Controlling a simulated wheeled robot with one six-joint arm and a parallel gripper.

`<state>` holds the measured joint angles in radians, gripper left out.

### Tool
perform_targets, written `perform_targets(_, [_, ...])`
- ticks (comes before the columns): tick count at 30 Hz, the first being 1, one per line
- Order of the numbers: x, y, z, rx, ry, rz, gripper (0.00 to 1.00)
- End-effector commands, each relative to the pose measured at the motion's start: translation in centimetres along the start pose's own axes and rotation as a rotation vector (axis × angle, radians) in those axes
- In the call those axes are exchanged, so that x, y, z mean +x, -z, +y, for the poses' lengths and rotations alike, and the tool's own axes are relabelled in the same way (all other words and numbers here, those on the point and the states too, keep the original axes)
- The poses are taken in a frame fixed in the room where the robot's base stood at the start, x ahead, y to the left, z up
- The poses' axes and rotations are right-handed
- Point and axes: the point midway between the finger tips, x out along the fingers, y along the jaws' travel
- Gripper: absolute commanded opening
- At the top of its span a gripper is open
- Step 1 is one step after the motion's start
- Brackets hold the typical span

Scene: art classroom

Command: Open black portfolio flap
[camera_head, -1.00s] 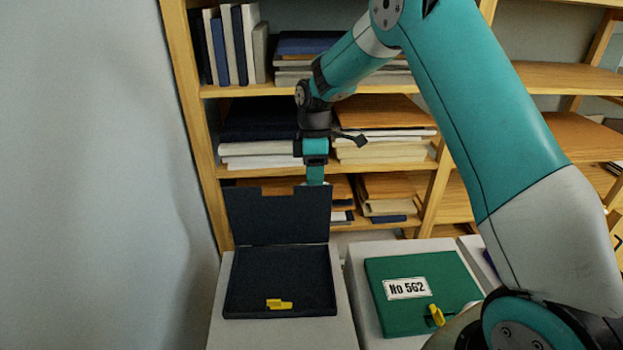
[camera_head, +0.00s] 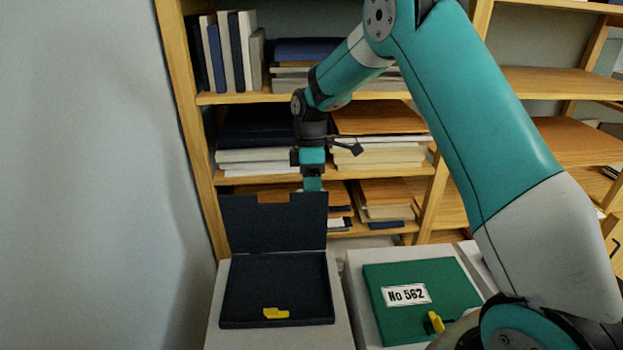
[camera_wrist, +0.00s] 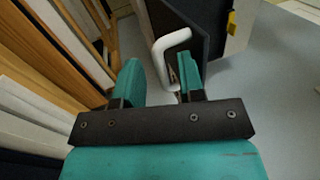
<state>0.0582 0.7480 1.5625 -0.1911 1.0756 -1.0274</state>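The black portfolio (camera_head: 275,262) lies on a light grey stand at left centre, with its flap (camera_head: 272,225) raised about upright at the rear edge. A yellow clasp piece (camera_head: 276,313) sits at the front of its base. My gripper (camera_head: 312,182) is behind the flap's upper right edge, and its fingertips are partly hidden there. In the wrist view my gripper (camera_wrist: 160,78) has its two teal fingers apart. A white handle (camera_wrist: 172,42) on the dark flap (camera_wrist: 200,28) stands just beyond the fingers, close to the right one. I cannot tell whether they touch.
A green portfolio (camera_head: 420,290) labelled No 562, with a yellow clasp, lies on another stand at right. Wooden shelves (camera_head: 470,200) with books and paper stacks are close behind my gripper. A bare wall (camera_head: 90,180) is at left.

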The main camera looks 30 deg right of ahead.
Motion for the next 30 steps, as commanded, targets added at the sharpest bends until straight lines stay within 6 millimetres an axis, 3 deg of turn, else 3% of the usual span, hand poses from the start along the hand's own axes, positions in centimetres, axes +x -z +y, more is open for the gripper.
perform_targets(5, [-1.5,0.1,0.2,0.000,-0.006,0.003,0.36])
perform_targets(8, [-3.5,0.0,0.2,0.000,-0.008,0.004,0.36])
perform_targets(18, [-13.2,-0.1,-0.1,0.000,-0.002,0.000,0.36])
perform_targets(21, [-15.1,-0.1,-0.1,0.000,-0.001,0.000,0.36])
perform_targets(30, [-17.3,0.0,-0.1,0.000,0.000,0.000,0.36])
